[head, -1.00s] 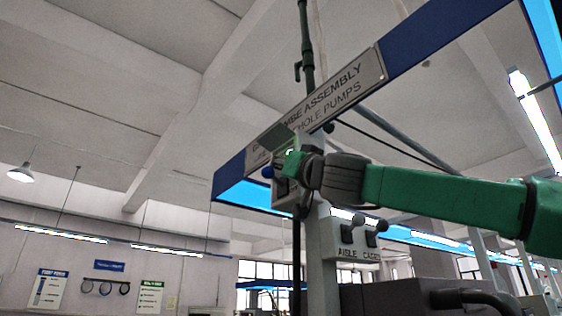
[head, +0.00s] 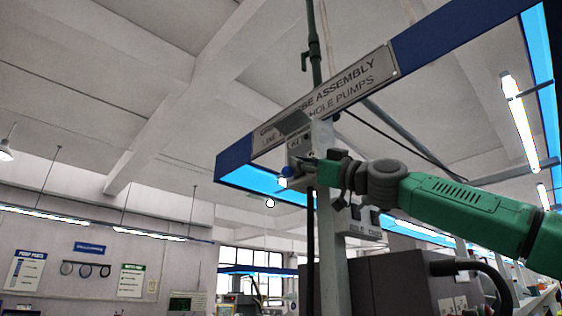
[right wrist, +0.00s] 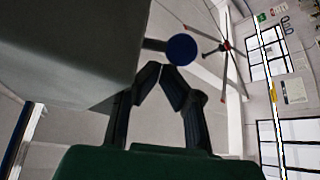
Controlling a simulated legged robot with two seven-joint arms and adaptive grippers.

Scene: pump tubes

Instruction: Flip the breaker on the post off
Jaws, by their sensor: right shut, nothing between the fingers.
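The breaker is a grey box (head: 299,147) high on a pale post (head: 333,262). Its lever ends in a blue ball knob (head: 288,171) that sticks out at the lower left of the box. In the right wrist view the blue knob (right wrist: 181,49) sits on a short dark stem beside the box (right wrist: 75,45). My right gripper (head: 314,172) is just right of the knob, by the box's lower part. In the right wrist view its fingers (right wrist: 167,74) are shut and empty, tips just below the knob; contact is unclear. My left gripper is out of view.
A lower panel with dark switches (head: 365,222) is on the post, partly behind my right gripper. A blue overhead sign frame (head: 445,40) crosses above. A grey cabinet (head: 400,285) stands right of the post. Open air lies left of the knob.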

